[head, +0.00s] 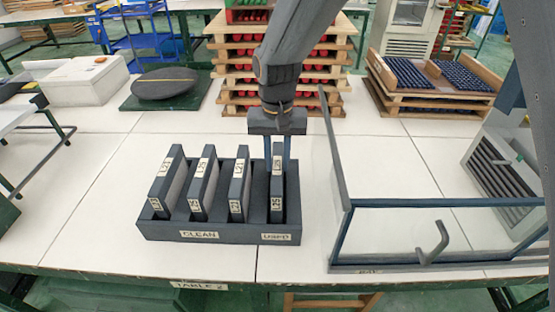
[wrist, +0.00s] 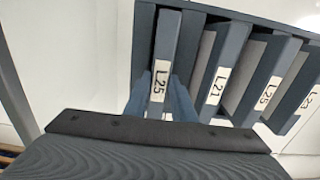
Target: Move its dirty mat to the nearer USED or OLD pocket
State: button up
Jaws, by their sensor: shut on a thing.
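A dark rack (head: 190,229) stands on the white table with a CLEAN section at left and a USED pocket (head: 276,238) at right. A dark mat labelled L25 (head: 277,192) stands upright in the USED pocket. My gripper (head: 279,158) points down over that pocket, its two blue fingers shut on the L25 mat near its upper part. The wrist view also shows the fingers (wrist: 160,98) on either side of the mat (wrist: 165,50). The lower part of the mat is hidden inside the pocket, and its broad faces are mostly hidden.
Several labelled mats (head: 204,185) stand in the CLEAN section, left of the gripper. A glass-walled box with a handle (head: 432,243) stands close at right. A round dark disc on a green board (head: 164,81) lies at back left. The table front left is clear.

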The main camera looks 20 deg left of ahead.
jog(key=shift+f, duration=0.45)
dwell(0.3)
jog(key=o, duration=1)
notch_tip(320, 180, up, 8)
jog(key=shift+f+b, duration=0.1)
jog(key=shift+b, duration=0.75)
notch_tip(320, 180, up, 7)
jog(key=p, duration=0.6)
